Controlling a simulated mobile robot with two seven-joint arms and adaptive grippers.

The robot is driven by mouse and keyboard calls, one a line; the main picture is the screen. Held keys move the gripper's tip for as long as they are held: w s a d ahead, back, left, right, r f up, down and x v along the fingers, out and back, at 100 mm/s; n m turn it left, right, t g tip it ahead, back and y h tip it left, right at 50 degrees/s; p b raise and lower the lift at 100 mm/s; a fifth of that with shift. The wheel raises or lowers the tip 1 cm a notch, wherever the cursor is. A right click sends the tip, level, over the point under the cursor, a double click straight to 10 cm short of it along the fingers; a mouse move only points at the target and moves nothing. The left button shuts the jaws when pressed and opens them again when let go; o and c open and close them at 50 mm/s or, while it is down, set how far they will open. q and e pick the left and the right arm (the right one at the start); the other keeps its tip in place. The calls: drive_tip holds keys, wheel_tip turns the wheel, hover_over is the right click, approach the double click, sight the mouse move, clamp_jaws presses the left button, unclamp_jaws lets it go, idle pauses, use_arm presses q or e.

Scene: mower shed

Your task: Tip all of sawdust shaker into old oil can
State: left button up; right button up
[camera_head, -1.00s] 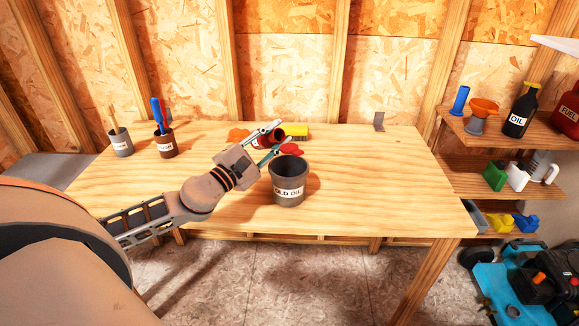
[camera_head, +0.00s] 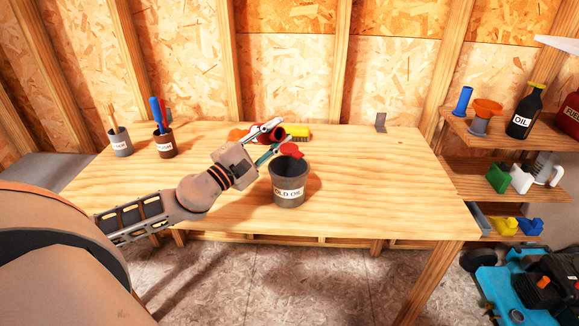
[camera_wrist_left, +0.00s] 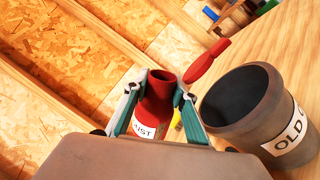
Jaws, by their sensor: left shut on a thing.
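The old oil can (camera_head: 289,188) is a dark grey open can with a white "OLD OIL" label, upright near the table's front middle. It also shows at the right of the left wrist view (camera_wrist_left: 238,128). The red sawdust shaker (camera_wrist_left: 158,98) has a white label ending in "UST", partly hidden by the fingers. My left gripper (camera_head: 276,140) is shut on the shaker and holds it behind and left of the can. The shaker looks tilted, its open end toward the right in the head view. Its contents cannot be seen. My right gripper is not in view.
A flat red item (camera_head: 291,150) is just behind the can. A yellow brush (camera_head: 298,133) lies farther back. A grey cup (camera_head: 120,143) and a brown cup (camera_head: 166,146) stand at the left. The table's right side is mostly clear; shelves (camera_head: 490,165) stand beyond it.

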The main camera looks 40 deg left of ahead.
use_arm(q)
drive_tip(key=shift+m+b, duration=0.4)
drive_tip(key=shift+m, duration=0.1)
drive_tip(key=shift+d+r+m+h, duration=0.15)
drive_tip(key=shift+d+m+h, duration=0.15)
drive_tip(key=shift+m+h, duration=0.1)
drive_tip(key=shift+s+d+r+m, duration=0.15)
drive_tip(key=shift+d+m, duration=0.35)
drive_tip(key=shift+m, duration=0.3)
drive_tip(key=shift+d+r+m+h, duration=0.15)
drive_tip(key=shift+m+h, duration=0.35)
drive_tip(key=shift+m, duration=0.5)
drive_tip(key=shift+r, duration=0.25)
drive_tip(key=shift+m, duration=0.3)
drive_tip(key=shift+r, duration=0.25)
drive_tip(key=shift+s+d+r+m+h+p, duration=0.1)
drive_tip(key=shift+r+m+h+p, duration=0.3)
drive_tip(key=shift+m+p, duration=0.3)
drive_tip(key=shift+d+r+m+g+h+p, duration=0.1)
drive_tip(key=shift+d+m+g+h+p, duration=0.15)
drive_tip(key=shift+m, duration=0.85)
drive_tip(key=shift+d+r+m+g+h+p, duration=0.1)
drive_tip(key=shift+m+g+h+p, duration=0.2)
drive_tip(key=shift+m, duration=0.8)
idle(1.3)
